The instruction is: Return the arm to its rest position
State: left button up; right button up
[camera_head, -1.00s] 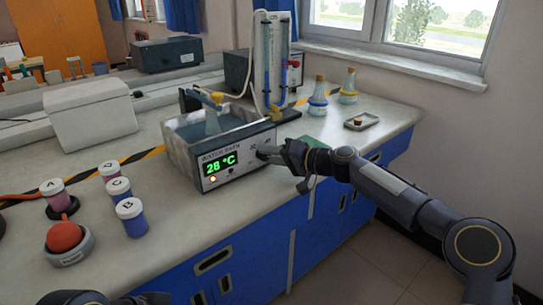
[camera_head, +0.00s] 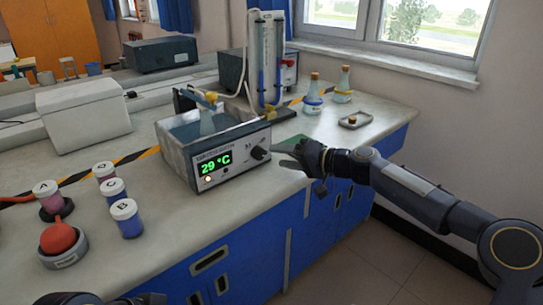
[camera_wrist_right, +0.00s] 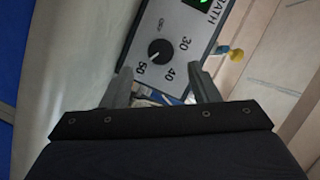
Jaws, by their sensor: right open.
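My right gripper (camera_head: 284,156) is open and empty, just to the right of the water bath (camera_head: 176,160) and a little apart from its knob (camera_head: 259,153). In the right wrist view the two fingers (camera_wrist_right: 160,85) are spread, with the bath's black knob (camera_wrist_right: 160,52) beyond them, beside a dial marked 30, 40 and 50. The bath's green display (camera_head: 215,164) reads 29 °C and a small lamp below it glows. Only a dark part of my left arm shows at the bottom edge of the head view; its gripper is not visible.
Lidded jars, including jar B (camera_head: 127,218), and a red-topped device (camera_head: 60,240) stand at the left of the bench. Two stoppered bottles (camera_head: 313,95) and a small tray (camera_head: 355,120) are behind my right gripper.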

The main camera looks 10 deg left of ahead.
jog(key=shift+v, duration=1.1)
jog(key=shift+s+r, duration=0.1)
jog(key=shift+s, duration=0.1)
jog(key=s+d+f+h, duration=0.3)
jog(key=s+d+h, duration=0.6)
jog(key=s+d, duration=1.4)
jog(key=s+d+f+m+h, duration=0.1)
jog(key=s+d+f+m, duration=0.15)
jog(key=s, duration=0.55)
jog(key=s+d+f+m+h, duration=0.15)
jog(key=s+f, duration=0.25)
jog(key=s, duration=0.4)
notch_tip(320, 180, up, 21)
jog(key=d+p, duration=0.1)
jog(key=p, duration=2.1)
jog(key=shift+s+n+t, duration=0.3)
jog(key=shift+s+t, duration=0.1)
